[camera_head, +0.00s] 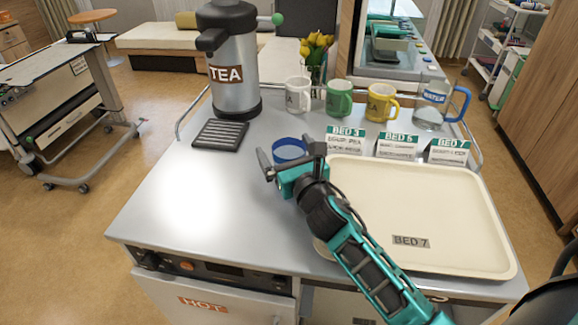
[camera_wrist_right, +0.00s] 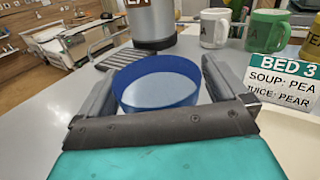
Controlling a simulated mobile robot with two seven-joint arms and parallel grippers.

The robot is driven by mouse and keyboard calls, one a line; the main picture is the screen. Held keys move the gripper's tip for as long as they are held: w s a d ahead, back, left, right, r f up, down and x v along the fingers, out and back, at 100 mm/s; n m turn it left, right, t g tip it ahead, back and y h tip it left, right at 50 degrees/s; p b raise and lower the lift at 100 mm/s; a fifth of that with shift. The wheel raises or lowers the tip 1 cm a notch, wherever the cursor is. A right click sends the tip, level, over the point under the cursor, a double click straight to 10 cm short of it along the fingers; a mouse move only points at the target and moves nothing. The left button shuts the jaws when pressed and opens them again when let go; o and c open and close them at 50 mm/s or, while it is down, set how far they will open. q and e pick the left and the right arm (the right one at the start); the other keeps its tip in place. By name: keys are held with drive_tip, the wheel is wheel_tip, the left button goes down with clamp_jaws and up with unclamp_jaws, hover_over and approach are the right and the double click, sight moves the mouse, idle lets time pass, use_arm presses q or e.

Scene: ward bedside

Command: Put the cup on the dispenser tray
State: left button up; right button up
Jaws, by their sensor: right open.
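A blue cup (camera_head: 289,147) stands on the grey counter, partly hidden behind my right gripper (camera_head: 291,158). In the right wrist view the cup (camera_wrist_right: 156,88) shows its open round rim between the two fingers. The right gripper is open, with one finger on each side of the cup; I cannot tell whether either finger touches it. The dispenser tray (camera_head: 220,135) is a dark slatted grille on the counter, in front of the silver tea dispenser (camera_head: 235,85) and left of the cup. The tray is empty. My left gripper is not in view.
White (camera_head: 298,95), green (camera_head: 339,98) and yellow (camera_head: 380,102) mugs, tulips (camera_head: 316,48) and a water jug (camera_head: 431,105) stand behind. Bed cards (camera_head: 397,146) line a cream tray (camera_head: 480,225) on the right, partly under my right arm. The counter's left front is clear.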

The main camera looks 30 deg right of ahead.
drive_tip(key=shift+c, duration=0.2)
drive_tip(key=c, duration=1.1)
